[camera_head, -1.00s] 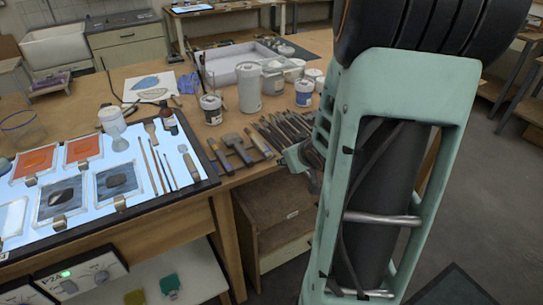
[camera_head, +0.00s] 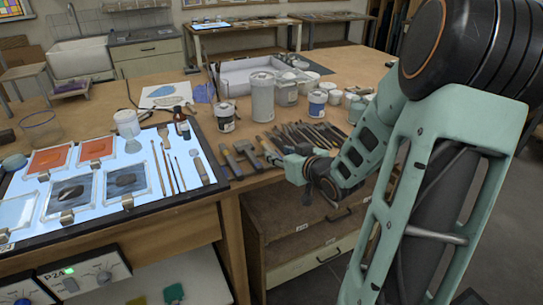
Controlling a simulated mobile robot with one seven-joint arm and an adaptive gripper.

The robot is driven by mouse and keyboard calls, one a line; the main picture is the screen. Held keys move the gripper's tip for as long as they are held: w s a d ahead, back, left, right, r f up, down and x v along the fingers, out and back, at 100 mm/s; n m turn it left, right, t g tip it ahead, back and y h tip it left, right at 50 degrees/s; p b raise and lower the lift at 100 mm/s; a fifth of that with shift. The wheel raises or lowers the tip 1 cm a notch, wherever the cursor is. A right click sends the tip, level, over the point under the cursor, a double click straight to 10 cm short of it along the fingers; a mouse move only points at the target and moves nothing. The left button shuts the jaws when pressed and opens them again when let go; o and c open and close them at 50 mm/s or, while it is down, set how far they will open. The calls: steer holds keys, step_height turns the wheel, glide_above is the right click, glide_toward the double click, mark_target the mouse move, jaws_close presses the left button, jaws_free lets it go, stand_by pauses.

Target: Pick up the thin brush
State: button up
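Several slim brushes lie side by side on the lit panel (camera_head: 141,202). The left brush (camera_head: 158,168) and the middle brush (camera_head: 169,167) look longer than the right, very thin brush (camera_head: 179,172). I cannot tell for sure which is the thin brush. More brushes (camera_head: 305,134) lie in a row on the wooden table behind my arm. My arm reaches in from the right, and its wrist end is by the table's front edge, right of the lit panel. My gripper (camera_head: 272,156) is small and partly hidden there; its fingers are not clear.
A flat tool (camera_head: 201,170) lies right of the panel brushes. Framed glass pieces (camera_head: 68,195) cover the panel's left. Wide-handled tools (camera_head: 245,152) lie near my wrist. Jars (camera_head: 262,97) and a white tray (camera_head: 235,75) stand behind. A dark bottle (camera_head: 182,124) stands at the panel's back edge.

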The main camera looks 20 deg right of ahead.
mark_target(268, 150)
steer(key=x, duration=0.5)
steer(key=shift+s+f+b, duration=0.15)
steer(key=shift+f+b, duration=0.1)
steer(key=shift+b, duration=0.15)
steer(key=shift+c, duration=0.4)
jaws_close()
